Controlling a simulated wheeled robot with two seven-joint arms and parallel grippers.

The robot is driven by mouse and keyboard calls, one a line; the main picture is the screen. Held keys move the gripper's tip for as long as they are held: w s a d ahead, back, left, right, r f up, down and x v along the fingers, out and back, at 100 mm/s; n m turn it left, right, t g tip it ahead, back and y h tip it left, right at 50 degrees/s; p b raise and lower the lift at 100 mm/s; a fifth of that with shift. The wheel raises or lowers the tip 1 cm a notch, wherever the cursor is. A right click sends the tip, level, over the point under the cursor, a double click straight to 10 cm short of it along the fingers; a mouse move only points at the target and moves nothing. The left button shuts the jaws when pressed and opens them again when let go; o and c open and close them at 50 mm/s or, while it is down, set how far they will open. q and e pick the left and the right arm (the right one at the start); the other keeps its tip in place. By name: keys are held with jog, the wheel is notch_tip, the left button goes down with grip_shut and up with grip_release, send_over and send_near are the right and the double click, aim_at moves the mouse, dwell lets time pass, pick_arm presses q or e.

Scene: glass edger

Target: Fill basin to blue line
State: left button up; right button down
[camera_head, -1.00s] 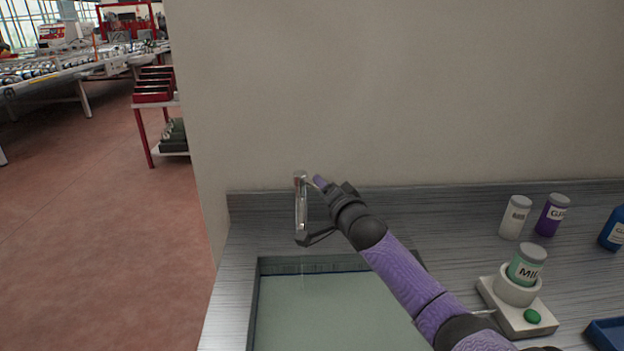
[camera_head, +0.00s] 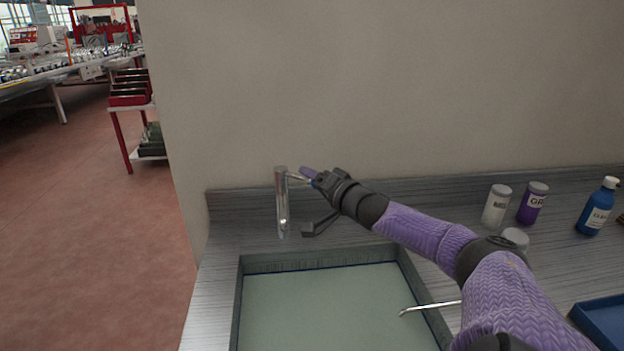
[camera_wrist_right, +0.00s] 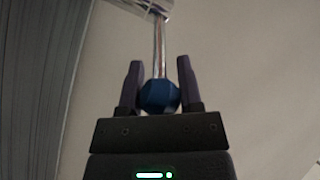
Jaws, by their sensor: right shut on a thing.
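The metal tap (camera_head: 282,205) stands upright behind the basin (camera_head: 238,300), against the wall. My right gripper (camera_head: 307,176) is at the side of the tap's upper end. In the right wrist view it is shut on a blue knob (camera_wrist_right: 159,96) at the end of a metal rod, one finger on each side. The basin holds pale greenish water (camera_head: 320,310). A thin dark blue line (camera_head: 320,268) runs along the back wall, close to the water's edge; the exact gap is hard to tell. No stream shows clearly below the tap. My left gripper is out of view.
A white jar (camera_head: 496,205), a purple jar (camera_head: 532,203) and a blue bottle (camera_head: 596,206) stand on the right counter. A blue tray (camera_head: 603,322) is at lower right. My arm hides part of the counter.

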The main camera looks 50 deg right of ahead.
jog(key=shift+c, duration=1.3)
grip_release()
jog(key=shift+d, duration=0.1)
jog(key=shift+s+p, duration=0.15)
jog(key=shift+p, duration=0.15)
jog(key=s+a+p, duration=0.1)
jog(key=s+p, duration=0.6)
jog(key=s, duration=0.2)
jog(key=shift+s+a, duration=0.25)
jog(key=shift+a, duration=0.1)
